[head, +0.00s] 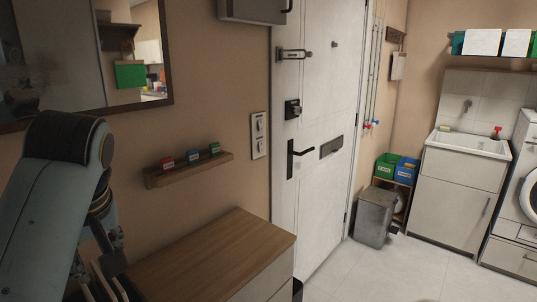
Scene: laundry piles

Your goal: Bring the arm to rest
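My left arm comes in along the left edge of the head view. My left gripper (106,280) hangs at the bottom left, in front of the wooden-topped cabinet (215,254). Its fingertips run toward the lower edge of the picture, and how far apart they stand is unclear. No object shows in it. My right gripper is not in view.
A wall shelf (190,170) with small red, blue and green items is above the cabinet. A white door (315,130) stands beyond. A grey bin (374,217), green and blue boxes (398,167), a sink cabinet (460,190) and a washer (527,195) line the right. The tiled floor (380,275) is clear.

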